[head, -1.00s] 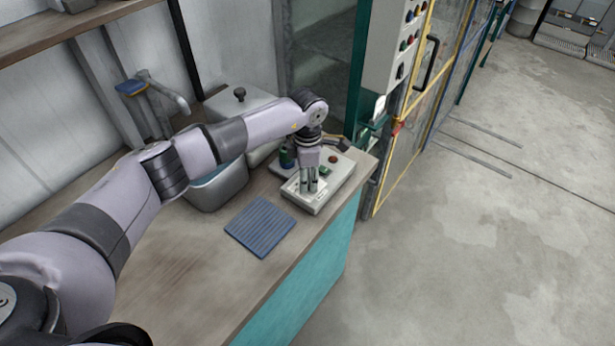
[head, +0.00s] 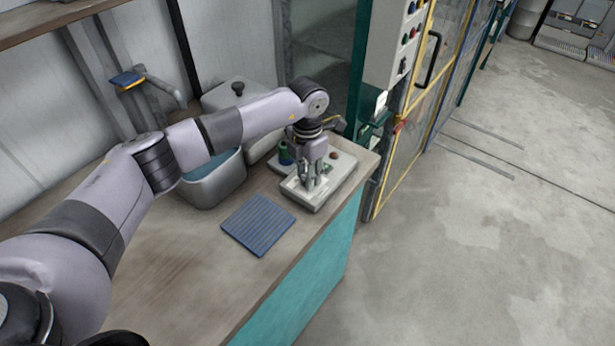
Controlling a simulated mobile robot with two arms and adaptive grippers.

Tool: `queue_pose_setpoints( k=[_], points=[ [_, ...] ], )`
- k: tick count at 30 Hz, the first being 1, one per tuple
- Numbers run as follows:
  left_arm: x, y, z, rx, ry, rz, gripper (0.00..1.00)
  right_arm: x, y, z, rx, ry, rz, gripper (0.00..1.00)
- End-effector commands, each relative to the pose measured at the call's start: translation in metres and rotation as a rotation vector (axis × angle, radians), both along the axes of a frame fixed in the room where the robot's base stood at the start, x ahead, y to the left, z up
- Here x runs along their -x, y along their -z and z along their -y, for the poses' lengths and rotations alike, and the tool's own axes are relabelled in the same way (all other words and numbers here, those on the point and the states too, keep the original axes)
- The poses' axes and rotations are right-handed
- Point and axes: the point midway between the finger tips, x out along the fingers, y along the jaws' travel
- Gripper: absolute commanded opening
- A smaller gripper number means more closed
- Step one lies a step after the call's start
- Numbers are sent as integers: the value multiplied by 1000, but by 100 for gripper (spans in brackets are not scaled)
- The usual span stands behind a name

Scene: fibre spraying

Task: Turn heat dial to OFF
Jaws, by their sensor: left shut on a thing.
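The control box (head: 338,185) is a low pale box near the right end of the wooden counter. It carries a red button (head: 333,155) on its far part. My left gripper (head: 309,186) points down over the near left part of the box, at a white plate on its top. Its fingers are shut on the heat dial, which is mostly hidden between them, so I cannot read its setting. My right gripper is not in view.
A blue ribbed mat (head: 258,224) lies on the counter (head: 185,255) left of the box. A grey bin (head: 213,182) and a lidded container (head: 237,95) stand behind. A green-capped item (head: 285,153) sits close behind the gripper. A control cabinet (head: 392,45) rises behind right.

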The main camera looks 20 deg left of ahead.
Motion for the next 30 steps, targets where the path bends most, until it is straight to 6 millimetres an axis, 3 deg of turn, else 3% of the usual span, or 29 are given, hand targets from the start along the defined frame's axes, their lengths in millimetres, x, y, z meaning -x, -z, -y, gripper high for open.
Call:
queue_pose_setpoints(
  k=[18,30],
  points=[
    [-1,0,-1,-2,-561,2,0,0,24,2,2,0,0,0],
    [-1,-1,-1,0,-767,2,0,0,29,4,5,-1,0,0]
  ],
)
